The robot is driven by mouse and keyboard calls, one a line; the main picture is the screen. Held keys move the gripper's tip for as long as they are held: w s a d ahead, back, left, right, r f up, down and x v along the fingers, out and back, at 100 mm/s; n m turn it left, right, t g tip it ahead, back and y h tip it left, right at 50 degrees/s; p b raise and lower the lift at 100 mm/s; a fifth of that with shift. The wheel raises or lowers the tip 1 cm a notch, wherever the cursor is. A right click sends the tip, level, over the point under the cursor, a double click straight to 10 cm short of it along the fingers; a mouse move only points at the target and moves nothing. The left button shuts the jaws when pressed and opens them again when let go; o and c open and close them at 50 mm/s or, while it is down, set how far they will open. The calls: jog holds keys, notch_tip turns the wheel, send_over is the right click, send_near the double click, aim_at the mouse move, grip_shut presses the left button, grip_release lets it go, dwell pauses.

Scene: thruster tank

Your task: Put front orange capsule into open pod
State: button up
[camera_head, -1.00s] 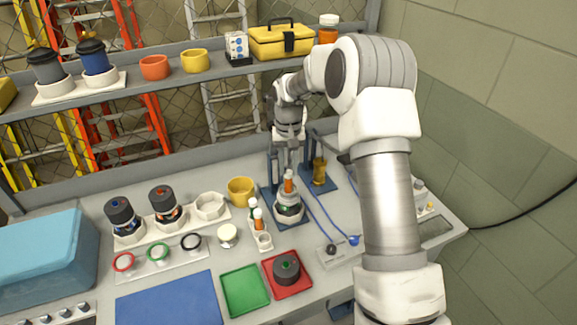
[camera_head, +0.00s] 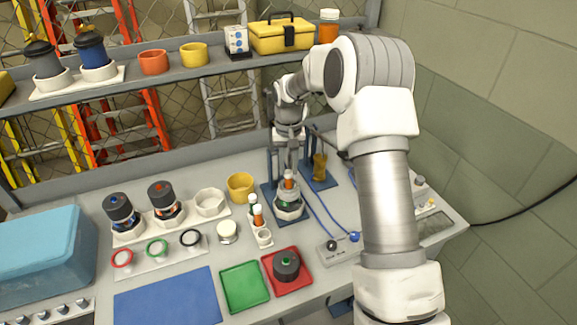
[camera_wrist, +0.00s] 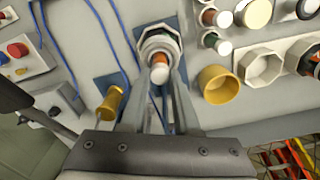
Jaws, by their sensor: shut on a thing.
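My gripper (camera_wrist: 160,82) is shut on an orange capsule (camera_wrist: 160,60) with a white end, which points down the camera's view toward the pod. The capsule also shows upright in the head view (camera_head: 288,183). The open pod (camera_head: 290,208), white with a dark and green inside, stands on a blue stand directly below the capsule. In the wrist view the pod's pale rim (camera_wrist: 160,35) surrounds the capsule's far end. I cannot tell whether the capsule's lower end is inside the opening or just above it.
A white rack (camera_head: 264,238) with other capsules stands left of the pod. A yellow cup (camera_head: 240,187) is behind it. Blue stand posts flank the pod closely. A yellow-handled tool (camera_head: 320,167) stands at right. A control box (camera_head: 340,248) with blue cables is in front.

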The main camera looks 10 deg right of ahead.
jog(key=shift+f, duration=0.2)
jog(key=shift+f+b, duration=0.4)
jog(key=shift+f, duration=0.25)
jog(key=o, duration=0.9)
notch_tip(320, 180, up, 18)
jog(key=shift+f+b, duration=0.25)
jog(key=shift+b, duration=0.05)
